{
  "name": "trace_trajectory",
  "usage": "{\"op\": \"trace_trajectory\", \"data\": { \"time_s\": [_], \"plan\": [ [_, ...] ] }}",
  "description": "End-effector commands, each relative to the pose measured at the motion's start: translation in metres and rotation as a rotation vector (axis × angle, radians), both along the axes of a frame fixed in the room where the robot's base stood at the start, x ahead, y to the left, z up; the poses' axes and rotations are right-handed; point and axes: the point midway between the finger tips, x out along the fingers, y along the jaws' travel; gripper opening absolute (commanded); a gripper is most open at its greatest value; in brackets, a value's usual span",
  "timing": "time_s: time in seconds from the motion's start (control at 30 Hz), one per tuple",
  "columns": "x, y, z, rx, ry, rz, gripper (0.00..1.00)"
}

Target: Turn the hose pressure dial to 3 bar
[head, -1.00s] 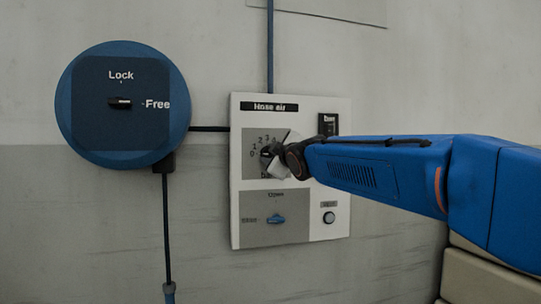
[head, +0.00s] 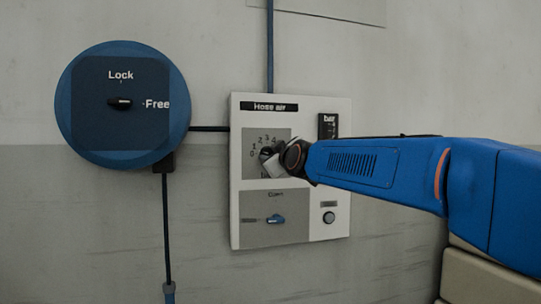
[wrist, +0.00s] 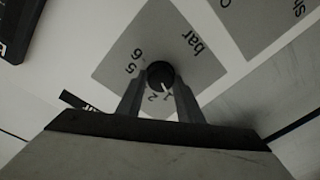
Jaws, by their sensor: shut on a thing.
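The pressure dial is a round black knob (head: 265,153) on a grey numbered plate (head: 283,135) of the white "Hose air" panel. In the wrist view, the knob (wrist: 160,72) has a white pointer line aimed close to the 1, with the 2 beside it. My gripper (head: 273,163) is at the knob, its fingers hiding the plate's lower right in the head view. In the wrist view, my gripper's fingers (wrist: 159,88) stand on either side of the knob, shut on it. The 3 and 4 are hidden in the wrist view.
A blue valve handle (head: 275,219) sits below the dial, with a round button (head: 329,217) to its right. A blue hose reel (head: 120,140) with a Lock/Free switch (head: 120,102) is left.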

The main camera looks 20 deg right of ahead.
Motion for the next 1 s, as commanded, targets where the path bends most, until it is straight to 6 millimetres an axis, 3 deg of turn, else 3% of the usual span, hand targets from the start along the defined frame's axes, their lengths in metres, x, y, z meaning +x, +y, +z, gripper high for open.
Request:
{"op": "trace_trajectory", "data": {
  "time_s": [1.0],
  "plan": [
    [0.0001,-0.0001,-0.0029,0.905,0.004,-0.001,0.11]
  ]
}}
